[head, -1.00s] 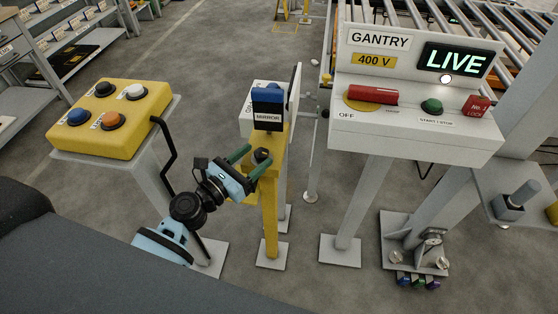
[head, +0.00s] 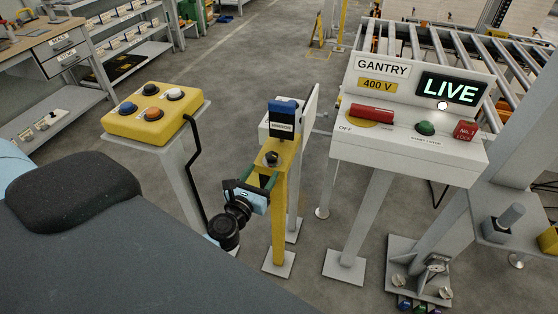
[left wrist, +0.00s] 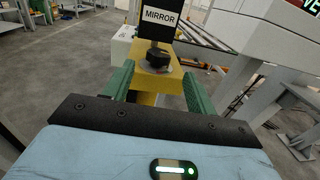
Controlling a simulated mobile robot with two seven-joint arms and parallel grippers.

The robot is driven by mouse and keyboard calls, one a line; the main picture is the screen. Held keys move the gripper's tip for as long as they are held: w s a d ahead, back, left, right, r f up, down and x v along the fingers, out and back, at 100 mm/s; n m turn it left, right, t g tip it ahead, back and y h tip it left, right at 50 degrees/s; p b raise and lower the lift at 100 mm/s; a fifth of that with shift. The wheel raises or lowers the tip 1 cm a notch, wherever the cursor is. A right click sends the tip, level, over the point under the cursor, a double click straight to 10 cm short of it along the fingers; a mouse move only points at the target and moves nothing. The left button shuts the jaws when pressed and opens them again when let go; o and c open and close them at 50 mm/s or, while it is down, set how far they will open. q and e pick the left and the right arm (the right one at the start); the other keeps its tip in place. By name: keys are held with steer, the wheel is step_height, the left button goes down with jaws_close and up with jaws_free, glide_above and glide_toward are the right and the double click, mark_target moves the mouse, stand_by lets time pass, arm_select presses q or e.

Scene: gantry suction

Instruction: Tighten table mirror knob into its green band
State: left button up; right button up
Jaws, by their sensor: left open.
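The black table mirror knob (head: 271,158) sits on top of a yellow post (head: 280,225), below a blue-topped block labelled MIRROR (head: 283,128). It also shows in the left wrist view as a black knob (left wrist: 158,58) on a pale round plate. I cannot make out a green band around it. My left gripper (head: 262,177) is open on the near side of the knob. In the left wrist view its green fingers (left wrist: 159,74) stand apart, with the knob centred just beyond the gap and seemingly not touched. My right gripper is not in view.
The white GANTRY panel (head: 410,150), lit LIVE, stands close on the right. A roller conveyor (head: 430,45) lies behind. Open floor lies between the stands.

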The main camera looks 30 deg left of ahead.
mark_target(267, 160)
arm_select(q)
steer(key=shift+a+f, duration=0.1)
steer(key=shift+w+a, duration=0.15)
steer(key=shift+w, duration=0.45)
steer(key=shift+w+a, duration=0.25)
steer(key=shift+w, duration=1.4)
steer(key=shift+w+a, duration=0.2)
steer(key=shift+w, duration=1.45)
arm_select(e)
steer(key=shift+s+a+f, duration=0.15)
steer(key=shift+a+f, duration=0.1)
arm_select(q)
steer(key=shift+c, duration=0.5)
